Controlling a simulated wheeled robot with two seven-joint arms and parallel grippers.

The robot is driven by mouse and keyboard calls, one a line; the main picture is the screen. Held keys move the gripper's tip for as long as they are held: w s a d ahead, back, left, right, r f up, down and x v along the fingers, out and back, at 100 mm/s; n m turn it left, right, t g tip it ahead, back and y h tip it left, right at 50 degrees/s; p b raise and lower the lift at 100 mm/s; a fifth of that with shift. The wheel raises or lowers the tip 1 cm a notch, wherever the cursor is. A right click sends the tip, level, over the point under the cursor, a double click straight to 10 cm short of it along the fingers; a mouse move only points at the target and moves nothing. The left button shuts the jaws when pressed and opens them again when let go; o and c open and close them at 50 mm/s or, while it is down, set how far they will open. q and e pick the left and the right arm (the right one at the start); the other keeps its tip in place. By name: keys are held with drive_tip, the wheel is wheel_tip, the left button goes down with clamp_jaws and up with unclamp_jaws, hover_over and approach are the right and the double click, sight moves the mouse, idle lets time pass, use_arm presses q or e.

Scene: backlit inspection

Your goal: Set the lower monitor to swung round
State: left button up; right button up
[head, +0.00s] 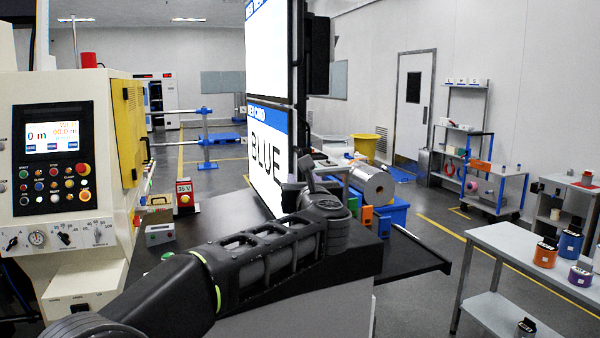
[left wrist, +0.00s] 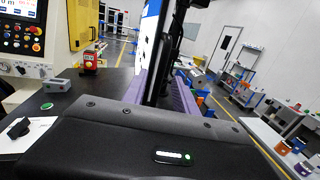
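The lower monitor (head: 266,165) stands at the centre of the head view, turned steeply side-on, its screen showing "BLUE" under a blue bar. In the left wrist view its pale screen (left wrist: 147,38) is a narrow strip beside a dark edge. My left gripper (head: 307,180) is at the monitor's lower right edge. In the left wrist view its purplish fingers lie on either side of the dark edge; whether they press on it is unclear. The upper monitor (head: 271,45) is directly above, also side-on. My right gripper is not in view.
A cream control cabinet (head: 110,100) with a yellow door stands at the left. A grey table (head: 510,250) with coloured containers is at the right.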

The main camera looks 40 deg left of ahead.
sight(300, 175)
use_arm(q)
drive_tip(key=p+x, duration=0.1)
drive_tip(key=x, duration=0.4)
drive_tip(key=shift+p, duration=0.3)
clamp_jaws()
idle(1.1)
